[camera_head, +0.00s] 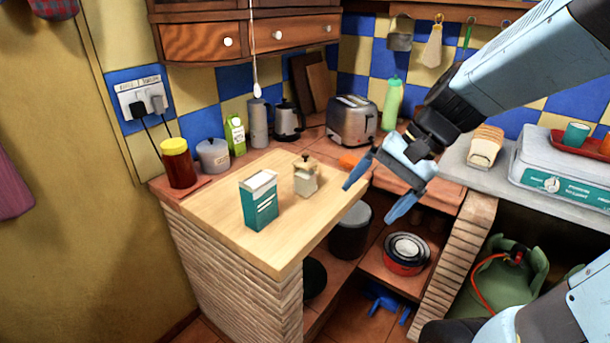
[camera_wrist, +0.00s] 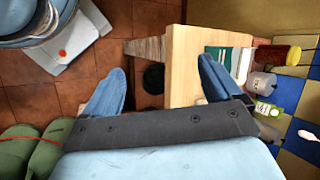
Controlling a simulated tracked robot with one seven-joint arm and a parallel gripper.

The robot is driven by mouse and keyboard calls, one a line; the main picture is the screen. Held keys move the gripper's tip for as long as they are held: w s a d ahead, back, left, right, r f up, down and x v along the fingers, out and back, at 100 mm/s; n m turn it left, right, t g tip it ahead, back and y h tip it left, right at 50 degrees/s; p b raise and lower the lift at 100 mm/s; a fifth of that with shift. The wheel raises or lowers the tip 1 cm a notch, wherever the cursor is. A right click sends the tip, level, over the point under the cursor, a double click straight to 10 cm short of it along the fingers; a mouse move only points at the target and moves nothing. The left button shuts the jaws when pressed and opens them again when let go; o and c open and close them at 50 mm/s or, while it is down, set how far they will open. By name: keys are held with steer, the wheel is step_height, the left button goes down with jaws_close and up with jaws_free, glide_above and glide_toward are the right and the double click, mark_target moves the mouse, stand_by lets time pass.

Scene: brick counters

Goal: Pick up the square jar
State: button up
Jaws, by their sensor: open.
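The square jar (camera_head: 306,181) is small and pale with a wooden-looking lid. It stands upright on the light wooden board (camera_head: 221,218) of the counter, just right of and behind a teal and white box (camera_head: 260,203). My gripper (camera_head: 369,204) is open and empty, with its blue fingers pointing down. It hangs to the right of the jar in the head view, apart from it. In the wrist view, my gripper (camera_wrist: 160,66) has its right finger over the board, near the teal box (camera_wrist: 222,62). I cannot make out the jar there; the finger seems to hide it.
A red jar with a yellow lid (camera_head: 178,165), a grey pot (camera_head: 213,157), a green carton (camera_head: 235,136) and a toaster (camera_head: 352,120) line the back. Below the gripper are a lower shelf with bowls (camera_head: 405,252) and a dark canister (camera_head: 350,231).

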steer(key=w+a+f+m+g+y, duration=0.1)
steer(key=w+a+f+m+y, duration=0.1)
steer(key=w+a+m+y, duration=0.25)
steer(key=m+t+y, duration=0.3)
steer(key=m+t, duration=0.9)
steer(key=m, duration=0.5)
glide_toward(313, 179)
steer(key=x, duration=0.7)
steer(key=shift+a+f, duration=0.2)
steer(key=shift+r+x, duration=0.15)
steer(key=shift+x, duration=1.25)
steer(key=shift+r+x, duration=0.15)
steer(key=shift+x, duration=1.25)
steer(key=shift+w+d, duration=0.15)
steer(key=shift+c, duration=0.2)
